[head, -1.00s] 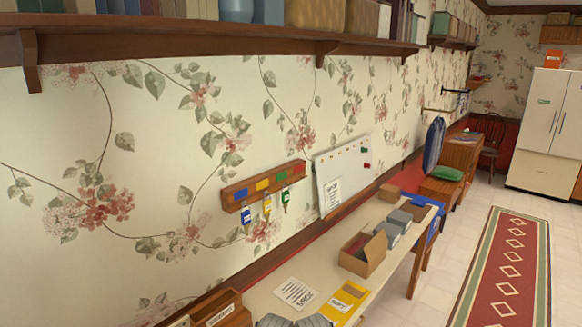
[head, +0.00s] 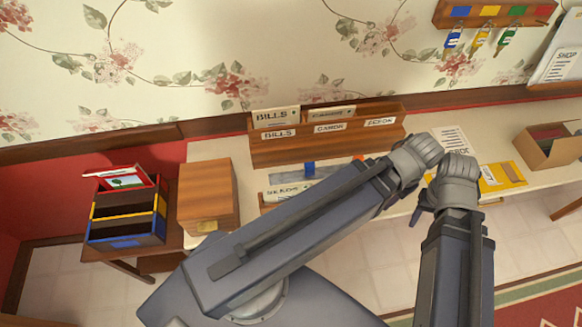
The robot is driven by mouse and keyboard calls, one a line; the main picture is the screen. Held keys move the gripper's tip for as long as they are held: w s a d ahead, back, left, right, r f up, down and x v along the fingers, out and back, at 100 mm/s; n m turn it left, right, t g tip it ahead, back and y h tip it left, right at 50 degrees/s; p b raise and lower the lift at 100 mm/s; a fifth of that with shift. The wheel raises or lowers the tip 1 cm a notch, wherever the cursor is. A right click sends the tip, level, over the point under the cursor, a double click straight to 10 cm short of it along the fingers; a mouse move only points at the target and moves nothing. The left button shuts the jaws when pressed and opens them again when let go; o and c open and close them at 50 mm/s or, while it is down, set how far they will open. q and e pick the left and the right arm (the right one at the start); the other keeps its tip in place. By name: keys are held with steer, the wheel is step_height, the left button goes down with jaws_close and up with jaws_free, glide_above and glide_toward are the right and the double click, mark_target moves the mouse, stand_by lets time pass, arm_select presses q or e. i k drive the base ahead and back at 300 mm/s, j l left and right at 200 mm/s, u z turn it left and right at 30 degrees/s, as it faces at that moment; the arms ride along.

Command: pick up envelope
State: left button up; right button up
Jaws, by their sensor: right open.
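A flat yellow envelope (head: 503,180) with a pale label and a brown patch lies on the table, partly hidden by my right wrist. Two pale envelopes stand in a wooden sorter (head: 272,156): one marked BILLS (head: 276,116) in the left slot, one with a label that I cannot read well (head: 332,112) in the middle. My right gripper (head: 421,203) shows as small dark fingers below the wrists, open and empty, left of the yellow envelope. My left arm reaches across from the left; its gripper is hidden behind the wrists, which overlap.
A printed sheet (head: 453,139) lies behind the wrists. An open cardboard box (head: 550,150) stands at right. A wooden box (head: 208,195) and a colour-edged bin (head: 127,217) stand at left. A rack with tagged keys (head: 495,12) hangs on the wall.

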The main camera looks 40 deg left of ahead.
mark_target(281, 194)
steer(key=k+u, duration=0.1)
steer(key=u, duration=0.25)
steer(key=j+u, duration=0.15)
steer(key=u, duration=0.2)
steer(key=k+j+u, duration=0.15)
steer(key=u, duration=0.2)
steer(key=l, duration=0.3)
steer(key=k+l, duration=0.15)
steer(key=l, duration=0.15)
steer(key=i+j, duration=0.1)
steer(key=j, duration=0.45)
steer(key=i, duration=0.05)
